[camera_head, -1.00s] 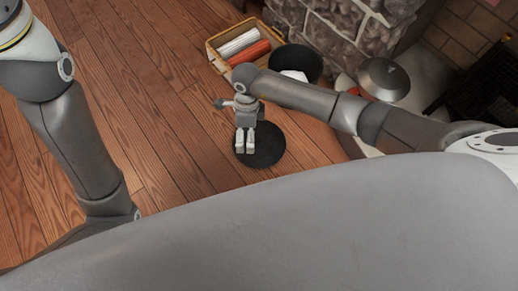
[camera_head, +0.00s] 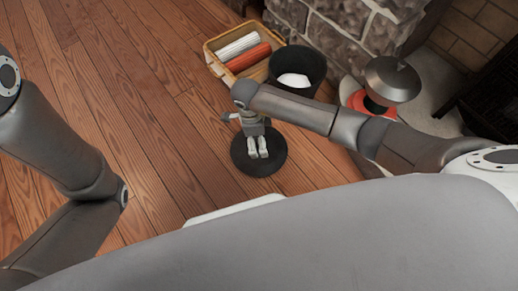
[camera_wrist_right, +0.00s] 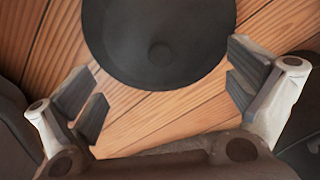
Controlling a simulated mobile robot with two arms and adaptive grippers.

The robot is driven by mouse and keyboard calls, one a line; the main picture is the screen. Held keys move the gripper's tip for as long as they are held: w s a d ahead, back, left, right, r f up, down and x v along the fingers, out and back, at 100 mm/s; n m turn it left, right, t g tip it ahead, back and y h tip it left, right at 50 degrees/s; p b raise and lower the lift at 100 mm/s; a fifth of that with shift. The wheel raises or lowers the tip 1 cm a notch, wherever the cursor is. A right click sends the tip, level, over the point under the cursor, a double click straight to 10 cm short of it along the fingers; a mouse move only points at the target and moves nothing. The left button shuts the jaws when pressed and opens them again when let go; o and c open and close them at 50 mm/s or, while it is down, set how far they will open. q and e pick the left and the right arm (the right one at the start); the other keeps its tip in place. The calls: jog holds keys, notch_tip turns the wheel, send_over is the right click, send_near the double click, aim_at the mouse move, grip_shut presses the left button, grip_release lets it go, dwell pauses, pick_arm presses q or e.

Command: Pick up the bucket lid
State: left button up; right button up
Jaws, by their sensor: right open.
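The bucket lid (camera_head: 262,166) is a dark round disc on the wooden floor in the head view. The right wrist view shows the lid (camera_wrist_right: 158,20) with a small round knob (camera_wrist_right: 161,54) at its middle. My right gripper (camera_head: 258,154) is above the lid in the head view. In the right wrist view its open fingers (camera_wrist_right: 165,95) are wide apart with nothing between them, and the lid lies beyond the fingertips. My left arm shows at the left of the head view, but its gripper is out of view.
A black bucket (camera_head: 312,62) with something white inside stands beyond my right arm. A wooden crate (camera_head: 209,48) holding white and orange rolls is beside it. A stone wall (camera_head: 345,30) rises behind. A grey metal pot-like object (camera_head: 392,80) stands to the right. Floor to the left is clear.

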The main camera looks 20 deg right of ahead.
aim_at(276, 145)
jog(key=shift+d+f+b, duration=0.15)
jog(key=shift+f+b, duration=2.15)
jog(key=shift+f, duration=0.25)
jog(key=shift+r, duration=0.1)
jog(key=shift+c, duration=0.4)
